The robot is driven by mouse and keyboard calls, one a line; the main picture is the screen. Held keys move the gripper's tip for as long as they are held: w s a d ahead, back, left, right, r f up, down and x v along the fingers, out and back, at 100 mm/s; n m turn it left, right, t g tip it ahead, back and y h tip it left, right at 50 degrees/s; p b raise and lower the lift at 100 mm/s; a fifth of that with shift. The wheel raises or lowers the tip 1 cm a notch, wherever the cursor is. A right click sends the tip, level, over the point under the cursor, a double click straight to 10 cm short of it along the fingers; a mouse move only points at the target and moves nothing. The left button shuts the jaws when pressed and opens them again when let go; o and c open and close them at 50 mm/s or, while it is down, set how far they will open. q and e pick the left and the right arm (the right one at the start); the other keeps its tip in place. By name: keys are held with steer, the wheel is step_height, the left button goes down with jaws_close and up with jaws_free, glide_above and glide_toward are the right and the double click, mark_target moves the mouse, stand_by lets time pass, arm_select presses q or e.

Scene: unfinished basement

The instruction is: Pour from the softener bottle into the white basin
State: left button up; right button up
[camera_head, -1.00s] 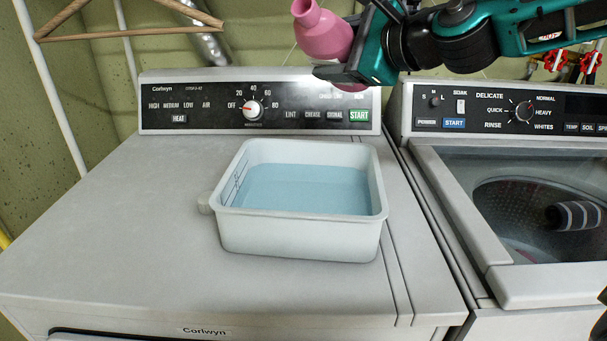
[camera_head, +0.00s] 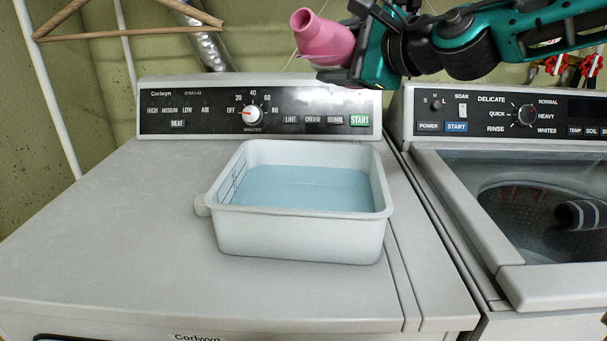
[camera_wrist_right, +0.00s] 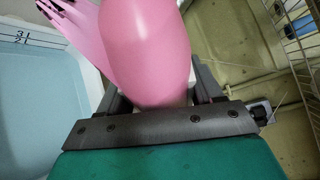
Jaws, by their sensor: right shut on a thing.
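The pink softener bottle (camera_head: 324,38) is at the top of the head view, above the back of the dryer. It is tilted, with its neck toward the upper left. My right gripper (camera_head: 338,72) is shut on it; the bottle also fills the middle of the right wrist view (camera_wrist_right: 150,45), in front of the gripper (camera_wrist_right: 155,98). The white basin (camera_head: 300,236) stands below on the dryer top and holds pale blue liquid. Its marked inner wall and liquid show at the left of the wrist view (camera_wrist_right: 30,75). No stream from the bottle is visible. My left gripper is out of view.
The dryer top (camera_head: 120,240) is clear left of the basin. Its control panel (camera_head: 205,112) rises behind. A washer (camera_head: 530,280) with a dark striped thing (camera_head: 578,214) showing through its lid stands at right. A wooden hanger (camera_head: 125,28) hangs at upper left.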

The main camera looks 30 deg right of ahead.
steer(key=shift+w+d+f+n+b, duration=0.15)
steer(key=shift+f+n+b, duration=0.25)
steer(key=shift+b, duration=0.85)
steer(key=shift+t, duration=0.3)
steer(key=shift+d+f+n+t+b, duration=0.1)
steer(key=shift+f+n+t+b, duration=0.3)
steer(key=shift+b, duration=0.95)
steer(key=shift+f+n+b, duration=0.45)
steer(key=shift+n+b, duration=0.15)
steer(key=shift+b, duration=0.8)
